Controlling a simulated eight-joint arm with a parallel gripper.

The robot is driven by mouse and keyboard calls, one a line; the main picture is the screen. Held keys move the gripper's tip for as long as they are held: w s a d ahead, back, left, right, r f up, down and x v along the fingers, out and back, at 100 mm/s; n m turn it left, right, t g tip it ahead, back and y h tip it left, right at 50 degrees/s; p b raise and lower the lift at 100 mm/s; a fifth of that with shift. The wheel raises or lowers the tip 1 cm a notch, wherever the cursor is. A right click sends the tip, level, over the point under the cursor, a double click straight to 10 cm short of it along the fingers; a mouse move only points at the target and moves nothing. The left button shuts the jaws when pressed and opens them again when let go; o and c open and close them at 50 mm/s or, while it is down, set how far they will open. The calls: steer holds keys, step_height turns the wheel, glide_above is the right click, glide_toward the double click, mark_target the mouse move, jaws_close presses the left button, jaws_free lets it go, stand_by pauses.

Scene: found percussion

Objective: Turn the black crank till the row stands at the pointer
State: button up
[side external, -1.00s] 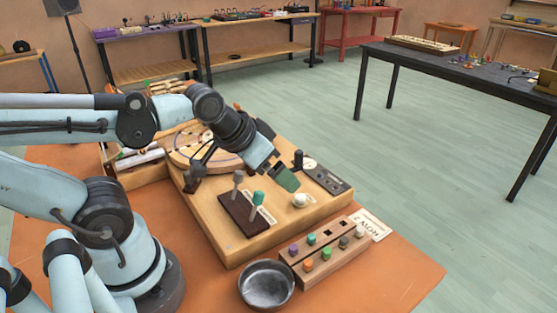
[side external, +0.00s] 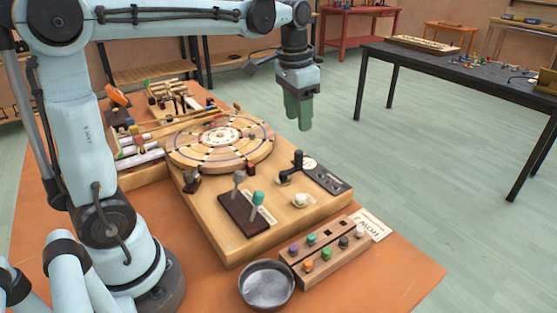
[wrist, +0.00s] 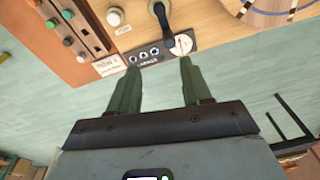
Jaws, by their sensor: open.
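The black crank (side external: 297,163) stands upright near the right edge of the wooden board, beside a white dial and a dark label strip; its handle also shows at the top of the wrist view (wrist: 163,20). The round wooden disc (side external: 185,157) with rows of marks lies behind and left of it; part of it shows in the wrist view (wrist: 268,10). I cannot make out the pointer. My gripper (side external: 303,128) points down, green fingers apart and empty, raised above the board's far right side. In the wrist view the open fingers (wrist: 157,80) frame the floor, with the crank beyond them.
A white knob (side external: 301,200) sits in front of the crank. The air around the crank is free.

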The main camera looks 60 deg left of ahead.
mark_target(299, 151)
steer(key=shift+g, duration=0.6)
steer(key=f, duration=0.4)
steer(key=w+a+f, duration=0.1)
steer(key=f, duration=0.3)
steer(key=w+f, duration=0.1)
steer(key=f, duration=0.3)
steer(key=shift+a+f, duration=0.15)
steer(key=shift+a, duration=0.2)
jaws_close()
steer(key=shift+a, duration=0.1)
steer(key=shift+a+n, duration=0.45)
steer(key=shift+n, duration=0.65)
steer(key=shift+s+a+n, duration=0.1)
steer(key=shift+a+n, duration=0.2)
steer(key=shift+n, duration=0.5)
steer(key=shift+s+a+n, duration=0.1)
steer(key=shift+a+n, duration=0.2)
steer(key=shift+n, duration=0.5)
